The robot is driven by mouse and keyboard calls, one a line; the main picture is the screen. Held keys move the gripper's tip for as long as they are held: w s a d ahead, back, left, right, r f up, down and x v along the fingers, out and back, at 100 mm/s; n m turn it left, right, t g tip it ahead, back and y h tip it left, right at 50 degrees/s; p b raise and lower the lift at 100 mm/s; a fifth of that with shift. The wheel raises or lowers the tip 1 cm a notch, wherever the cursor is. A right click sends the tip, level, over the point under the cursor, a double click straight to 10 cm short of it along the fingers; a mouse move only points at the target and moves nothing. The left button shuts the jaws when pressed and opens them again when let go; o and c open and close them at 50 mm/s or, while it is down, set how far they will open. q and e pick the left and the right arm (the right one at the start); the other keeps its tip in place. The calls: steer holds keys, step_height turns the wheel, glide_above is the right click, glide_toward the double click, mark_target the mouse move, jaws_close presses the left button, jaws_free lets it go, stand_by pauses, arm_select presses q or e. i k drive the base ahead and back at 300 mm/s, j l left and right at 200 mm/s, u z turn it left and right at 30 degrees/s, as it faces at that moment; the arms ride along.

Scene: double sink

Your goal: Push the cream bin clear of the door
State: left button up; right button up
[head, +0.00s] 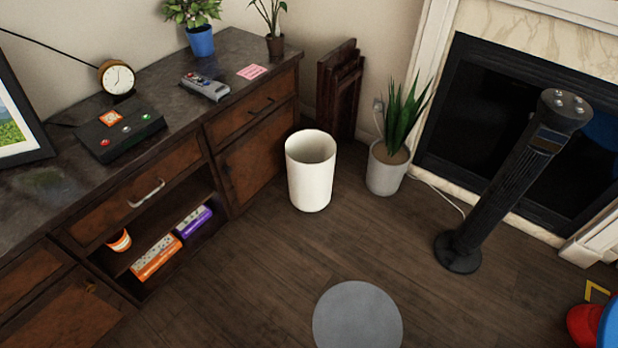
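The cream bin (311,185) stands upright and open-topped on the wooden floor, in the middle of the head view. It is close in front of the brown cabinet's right-hand lower door (249,160). That door looks shut, and the bin's left side overlaps its right edge in the picture. I cannot tell whether the bin touches the cabinet. The inside of the bin looks empty as far as it shows. Neither of my grippers is in view.
A potted plant (387,170) stands right of the bin, and folded dark wooden furniture (338,92) leans behind it. A black tower fan (500,190) stands before the fireplace (455,105). Red and blue items (585,325) lie lower right.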

mark_target(310, 153)
steer(key=i+u, duration=0.15)
steer(key=i, duration=0.3)
steer(key=i+l+u, duration=0.2)
steer(key=i, duration=0.25)
steer(key=i+l+u, duration=0.15)
steer(key=i, duration=0.3)
